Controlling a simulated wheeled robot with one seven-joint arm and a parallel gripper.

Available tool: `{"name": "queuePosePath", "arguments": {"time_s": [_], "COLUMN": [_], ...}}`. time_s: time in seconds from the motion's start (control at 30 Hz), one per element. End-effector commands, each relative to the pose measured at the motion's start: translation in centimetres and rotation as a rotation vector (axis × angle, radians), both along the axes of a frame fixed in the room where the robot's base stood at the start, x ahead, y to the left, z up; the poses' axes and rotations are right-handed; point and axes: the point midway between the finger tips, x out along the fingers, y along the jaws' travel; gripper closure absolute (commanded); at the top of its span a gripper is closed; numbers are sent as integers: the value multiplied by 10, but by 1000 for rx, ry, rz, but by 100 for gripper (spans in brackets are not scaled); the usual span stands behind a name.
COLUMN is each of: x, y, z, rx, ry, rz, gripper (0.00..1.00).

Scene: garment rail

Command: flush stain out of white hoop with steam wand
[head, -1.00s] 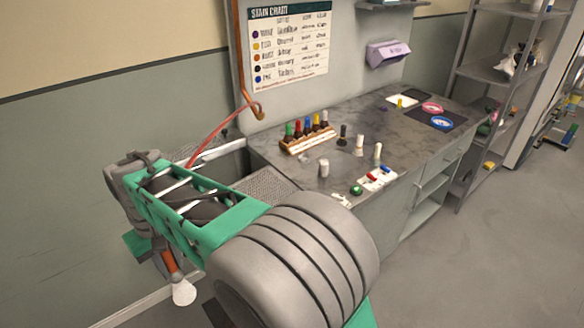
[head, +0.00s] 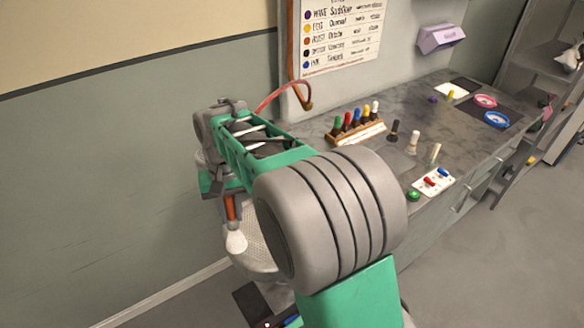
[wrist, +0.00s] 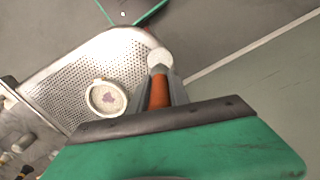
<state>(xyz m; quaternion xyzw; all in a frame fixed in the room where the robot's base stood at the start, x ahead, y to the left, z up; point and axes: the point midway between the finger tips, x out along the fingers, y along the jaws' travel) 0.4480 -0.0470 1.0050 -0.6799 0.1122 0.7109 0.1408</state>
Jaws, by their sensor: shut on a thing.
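The white hoop (wrist: 91,98) lies on a perforated metal board (wrist: 60,78) in the wrist view, with a purple stain (wrist: 109,99) on its cloth. My arm hides the hoop in the head view. My gripper (wrist: 161,88) is shut on the steam wand, whose orange handle (wrist: 159,94) and round white head (wrist: 159,60) stick out between the fingers. The wand's head is right of the hoop in the wrist view, apart from it in the picture. In the head view the wand (head: 236,242) points down over the board's near left part (head: 256,258).
A red hose (head: 282,92) runs from a copper pipe (head: 305,98) toward my gripper. Right of the board, the counter holds a rack of colored bottles (head: 355,133), several loose bottles and a white button panel (head: 434,181). Pink and blue hoops (head: 497,119) lie farther back.

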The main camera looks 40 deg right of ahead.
Motion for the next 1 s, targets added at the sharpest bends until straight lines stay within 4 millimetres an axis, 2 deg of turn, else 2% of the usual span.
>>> {"name": "queuePosePath", "arguments": {"time_s": [0.03, 0.17, 0.3, 0.4, 0.5, 0.63, 0.77, 1.0], "x": [2, 2, -7, -16, -23, -28, -28, -28], "y": [-19, -66, -119, -152, -173, -185, -187, -186], "z": [11, 17, 24, 28, 29, 26, 16, -13], "rx": [20, 92, 189, 252, 295, 319, 320, 319], "ry": [15, 35, 19, -19, -55, -82, -84, -83], "rz": [-136, -549, -1047, -1361, -1579, -1702, -1712, -1707], "gripper": [100, 100, 100, 100, 100, 100, 100, 100]}}
